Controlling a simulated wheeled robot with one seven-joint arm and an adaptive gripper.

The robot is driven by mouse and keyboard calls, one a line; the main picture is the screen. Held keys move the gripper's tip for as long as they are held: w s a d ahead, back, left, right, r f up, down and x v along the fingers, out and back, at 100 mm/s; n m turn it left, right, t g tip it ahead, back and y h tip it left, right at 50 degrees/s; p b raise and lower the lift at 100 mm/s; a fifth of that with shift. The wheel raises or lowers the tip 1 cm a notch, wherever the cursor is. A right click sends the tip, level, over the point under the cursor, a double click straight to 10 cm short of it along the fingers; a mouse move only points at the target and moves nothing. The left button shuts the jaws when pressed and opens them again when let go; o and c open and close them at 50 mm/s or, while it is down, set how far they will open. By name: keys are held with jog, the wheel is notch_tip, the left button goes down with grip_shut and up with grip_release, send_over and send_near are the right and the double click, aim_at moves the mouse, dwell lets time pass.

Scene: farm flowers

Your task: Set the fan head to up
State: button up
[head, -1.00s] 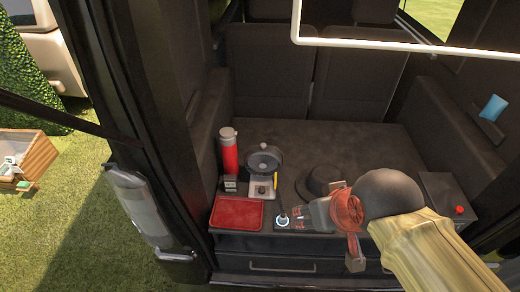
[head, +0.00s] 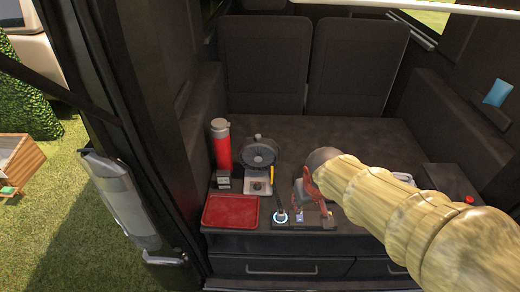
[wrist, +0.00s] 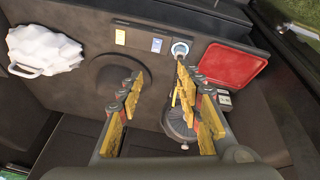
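The small grey fan stands on the dark cargo deck, left of my arm in the head view. Its round caged head (head: 258,153) sits over a pale base (head: 257,184) and looks tilted back, though its exact angle is hard to tell. In the wrist view the fan (wrist: 180,127) is partly hidden behind the right-hand fingers. My gripper (wrist: 160,80) is open, with nothing between its yellow-padded fingers. In the head view my gripper (head: 312,203) is to the right of the fan and apart from it.
A red bottle (head: 221,150) stands left of the fan, and a red tray (head: 231,211) lies in front. A ringed round knob or socket (head: 280,216) is near the deck's front edge. A white object (wrist: 43,50) lies at the wrist view's left. The deck behind the fan is clear.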

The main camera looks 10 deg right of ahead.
jog(key=w+d+f+t+b, duration=0.2)
jog(key=w+f+b, duration=0.1)
jog(key=w+f, duration=0.8)
jog(key=n+t+y, duration=0.2)
jog(key=t+y, duration=0.1)
jog(key=t, duration=0.4)
send_near(259, 136)
jog(key=shift+m, duration=0.3)
jog(key=b+x, duration=0.3)
jog(key=x, duration=0.3)
jog(key=shift+w+a+f, duration=0.15)
jog(key=shift+w+f, duration=0.05)
jog(key=shift+f, duration=0.1)
jog(key=shift+w+f, duration=0.15)
jog(key=shift+w, duration=0.55)
jog(key=shift+c, duration=0.3)
grip_shut()
